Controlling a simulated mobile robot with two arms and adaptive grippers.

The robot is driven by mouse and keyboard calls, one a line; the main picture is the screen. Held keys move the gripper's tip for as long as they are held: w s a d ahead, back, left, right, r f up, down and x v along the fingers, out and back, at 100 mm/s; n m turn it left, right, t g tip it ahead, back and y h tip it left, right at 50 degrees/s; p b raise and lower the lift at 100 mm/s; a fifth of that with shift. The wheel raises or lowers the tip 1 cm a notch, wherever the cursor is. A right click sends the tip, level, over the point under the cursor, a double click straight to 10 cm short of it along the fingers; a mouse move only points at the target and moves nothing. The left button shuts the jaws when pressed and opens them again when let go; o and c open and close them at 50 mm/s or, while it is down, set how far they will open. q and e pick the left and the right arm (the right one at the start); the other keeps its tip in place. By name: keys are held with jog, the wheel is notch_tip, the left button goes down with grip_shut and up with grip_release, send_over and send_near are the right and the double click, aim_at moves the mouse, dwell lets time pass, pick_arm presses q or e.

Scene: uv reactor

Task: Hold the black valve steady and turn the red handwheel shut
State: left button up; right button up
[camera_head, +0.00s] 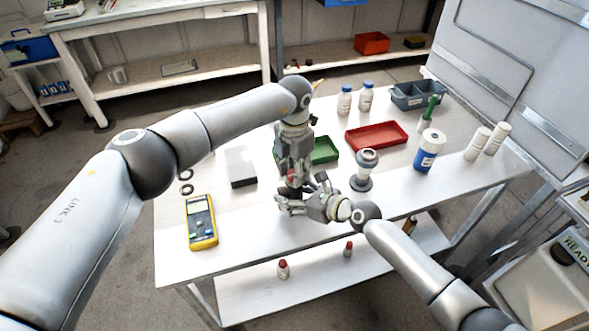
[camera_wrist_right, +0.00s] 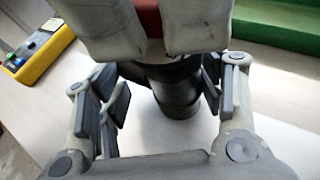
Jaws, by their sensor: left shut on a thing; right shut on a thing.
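The black valve (camera_wrist_right: 178,92) stands upright on the white table, its dark cylindrical body showing in the right wrist view. My right gripper (camera_head: 290,201) reaches in from the right, low over the table, and is shut on the valve body. The red handwheel (camera_wrist_right: 147,16) sits on top of the valve; a bit of its red also shows in the head view (camera_head: 292,175). My left gripper (camera_head: 291,178) points down from above and is shut on the handwheel. Its two pale fingers cover most of the wheel. In the head view the grippers hide most of the valve.
A yellow multimeter (camera_head: 201,222) and a dark grey block (camera_head: 240,167) lie left of the grippers. A green tray (camera_head: 325,150) is close behind, a red tray (camera_head: 376,136) further right.

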pick_arm(q)
jog(key=shift+m, duration=1.4)
jog(key=o, duration=1)
jog(key=shift+o, duration=0.2)
notch_tip(320, 180, up, 12)
pick_arm(e)
jog(key=shift+r, duration=0.1)
jog(key=o, duration=1.3)
jog(key=shift+c, duration=0.2)
